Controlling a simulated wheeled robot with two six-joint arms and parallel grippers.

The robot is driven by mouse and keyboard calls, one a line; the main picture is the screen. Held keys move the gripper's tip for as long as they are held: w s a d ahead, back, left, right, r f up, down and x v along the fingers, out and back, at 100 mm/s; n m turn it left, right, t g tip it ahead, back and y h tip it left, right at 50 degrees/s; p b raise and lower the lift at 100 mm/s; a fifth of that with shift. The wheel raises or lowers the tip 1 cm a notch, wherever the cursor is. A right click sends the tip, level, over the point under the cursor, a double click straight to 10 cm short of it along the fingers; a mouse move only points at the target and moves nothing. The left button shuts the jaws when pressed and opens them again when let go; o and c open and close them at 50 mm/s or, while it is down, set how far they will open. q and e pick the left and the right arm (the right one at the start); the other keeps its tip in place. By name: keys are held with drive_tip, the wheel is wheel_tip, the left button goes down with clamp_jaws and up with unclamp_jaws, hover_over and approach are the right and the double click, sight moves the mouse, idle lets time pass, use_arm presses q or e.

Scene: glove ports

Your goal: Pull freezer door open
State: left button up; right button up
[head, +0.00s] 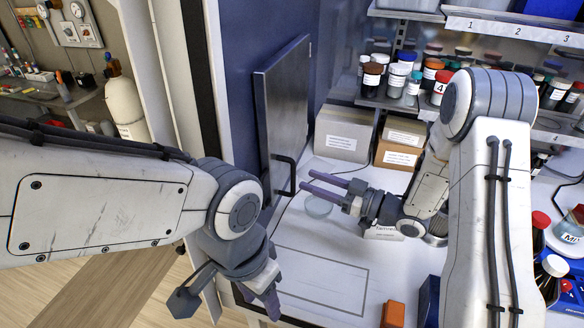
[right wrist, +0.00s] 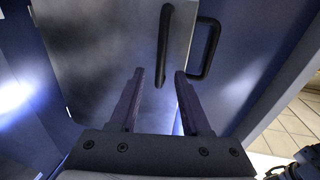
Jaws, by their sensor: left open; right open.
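The grey freezer door (head: 284,105) stands upright at the centre of the head view, against a dark blue wall. I cannot tell which is a reflection. My left gripper (head: 228,298) is open and empty, below and left of the handle.
A white box (head: 343,133) and brown boxes (head: 397,155) stand behind my right gripper. A round clear dish (head: 318,207) lies on the white worktop (head: 290,235) near its fingers. Shelves with several jars (head: 400,75) are at the back. An orange block (head: 393,315) is at the front.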

sight(293, 192)
drive_tip(key=shift+p+x, duration=0.95)
drive_tip(key=shift+x, duration=2.05)
clamp_jaws()
